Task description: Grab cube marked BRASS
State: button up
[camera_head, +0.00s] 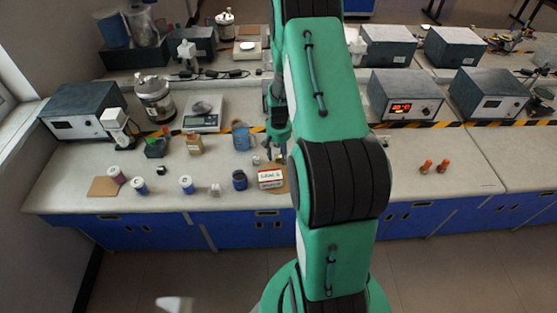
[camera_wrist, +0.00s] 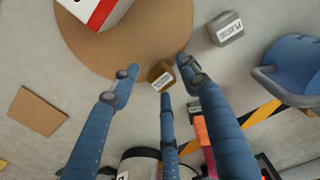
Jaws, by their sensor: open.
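A small brass-coloured cube (camera_wrist: 158,76) with a white label lies near the edge of a round brown board (camera_wrist: 110,50) in the wrist view. The label's print is too small to read surely. My gripper (camera_wrist: 157,80) is open, with its blue fingers spread around the cube and no clear grip on it. A grey cube (camera_wrist: 227,33) with a white label stands to the right of it. In the head view my gripper (camera_head: 277,150) is low over the bench, partly hidden by my arm, and the brass cube is hard to make out there.
A white box with a red band (camera_head: 270,178) stands on the round board. A dark blue jar (camera_head: 239,180) stands nearby. Bare bench (camera_head: 430,190) lies at right.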

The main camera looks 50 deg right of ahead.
jog(key=shift+f, duration=0.1)
dwell(0.5)
grip_shut()
